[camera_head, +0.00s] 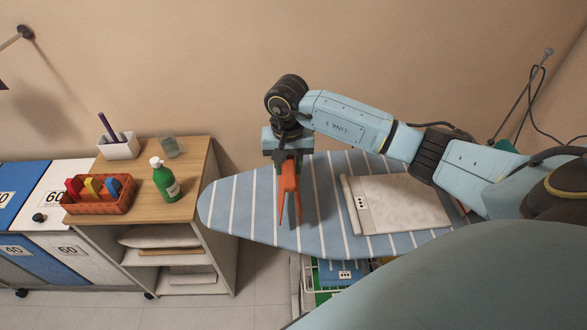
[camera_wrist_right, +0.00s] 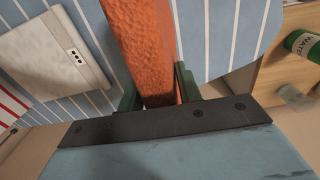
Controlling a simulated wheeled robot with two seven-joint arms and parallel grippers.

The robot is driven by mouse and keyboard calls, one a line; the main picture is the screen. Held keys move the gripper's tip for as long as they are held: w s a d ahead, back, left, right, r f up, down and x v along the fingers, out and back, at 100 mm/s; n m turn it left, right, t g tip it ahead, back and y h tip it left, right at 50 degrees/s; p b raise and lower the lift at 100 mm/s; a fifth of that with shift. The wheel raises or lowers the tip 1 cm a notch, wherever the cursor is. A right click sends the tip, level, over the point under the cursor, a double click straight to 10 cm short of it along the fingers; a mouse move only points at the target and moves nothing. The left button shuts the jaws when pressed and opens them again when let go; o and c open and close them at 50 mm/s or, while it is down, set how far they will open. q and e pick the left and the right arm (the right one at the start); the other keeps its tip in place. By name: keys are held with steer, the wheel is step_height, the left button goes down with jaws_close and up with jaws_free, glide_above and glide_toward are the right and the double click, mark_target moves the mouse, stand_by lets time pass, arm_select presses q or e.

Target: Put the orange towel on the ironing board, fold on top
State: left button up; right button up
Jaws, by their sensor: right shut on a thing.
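The orange towel (camera_head: 289,192) hangs in a narrow bunch from my right gripper (camera_head: 287,160). The ironing board (camera_head: 242,212), blue with white stripes, is below it. The towel hangs over the left half of the board; whether its lower end touches the cover I cannot tell. In the right wrist view the towel (camera_wrist_right: 146,45) runs between the green fingers of my right gripper (camera_wrist_right: 158,90), which is shut on it. The fold of the towel cannot be made out. My left gripper is in neither view.
A folded off-white cloth (camera_head: 400,208) with a dotted tag lies on the board's right half. Left of the board stands a wooden shelf unit (camera_head: 190,150) with a green bottle (camera_head: 165,182), an orange basket (camera_head: 98,203) and a glass (camera_head: 168,146). The board's left end is bare.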

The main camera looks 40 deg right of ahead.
steer(key=shift+f, duration=2.3)
steer(key=shift+f, duration=0.15)
steer(key=o, duration=1.1)
step_height(320, 180, up, 12)
steer(key=shift+r+b, duration=0.2)
steer(key=shift+b, duration=0.1)
steer(key=shift+a, duration=0.15)
